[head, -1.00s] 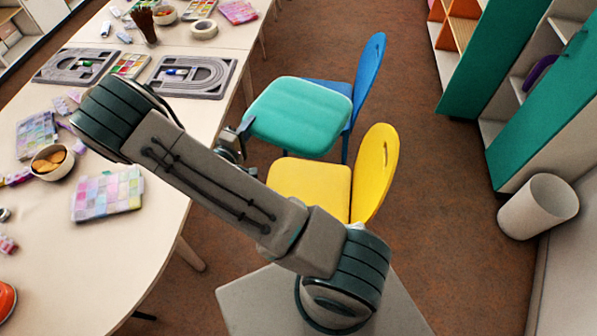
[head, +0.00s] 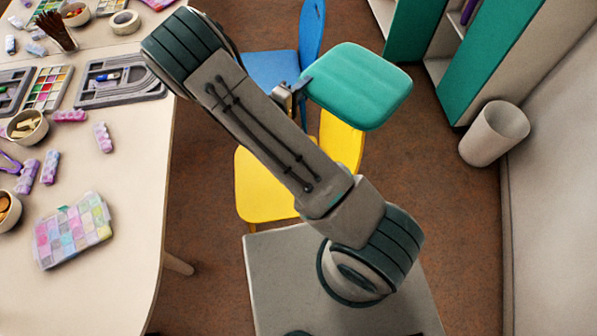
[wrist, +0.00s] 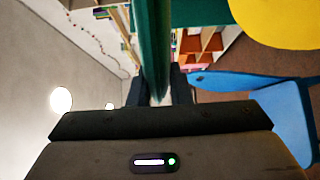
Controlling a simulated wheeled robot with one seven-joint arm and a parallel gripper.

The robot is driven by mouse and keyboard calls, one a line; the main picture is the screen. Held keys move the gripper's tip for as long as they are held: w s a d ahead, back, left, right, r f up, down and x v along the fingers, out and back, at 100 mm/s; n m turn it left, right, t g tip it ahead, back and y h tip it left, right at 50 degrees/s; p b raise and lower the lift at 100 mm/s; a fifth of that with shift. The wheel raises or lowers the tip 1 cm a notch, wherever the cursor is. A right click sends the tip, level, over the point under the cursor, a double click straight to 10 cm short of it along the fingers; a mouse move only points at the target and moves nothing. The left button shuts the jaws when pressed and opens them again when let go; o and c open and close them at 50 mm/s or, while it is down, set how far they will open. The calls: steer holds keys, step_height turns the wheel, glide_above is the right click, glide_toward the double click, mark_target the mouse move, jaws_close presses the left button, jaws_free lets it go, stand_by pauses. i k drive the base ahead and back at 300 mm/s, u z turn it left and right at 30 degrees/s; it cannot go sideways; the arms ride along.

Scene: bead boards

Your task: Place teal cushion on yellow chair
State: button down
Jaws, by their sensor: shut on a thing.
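The teal cushion (head: 358,86) is a rounded square pad held in the air by its left edge. My gripper (head: 303,86) is shut on that edge. In the wrist view the cushion (wrist: 152,45) shows edge-on between the two fingers of my gripper (wrist: 158,92). The yellow chair (head: 262,186) stands below and to the left of the cushion in the head view. Its seat is bare where it shows. My arm hides part of the seat, and the cushion hides part of the backrest. A yellow part (wrist: 285,20) shows at the top right of the wrist view.
A blue chair (head: 275,70) stands just behind the yellow one. A long table (head: 130,190) with bead boards and bowls runs along the left. A white bin (head: 494,134) and teal shelves (head: 490,60) stand at the right. Brown floor lies open between chairs and bin.

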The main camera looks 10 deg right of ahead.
mark_target(259, 197)
steer(key=k, duration=1)
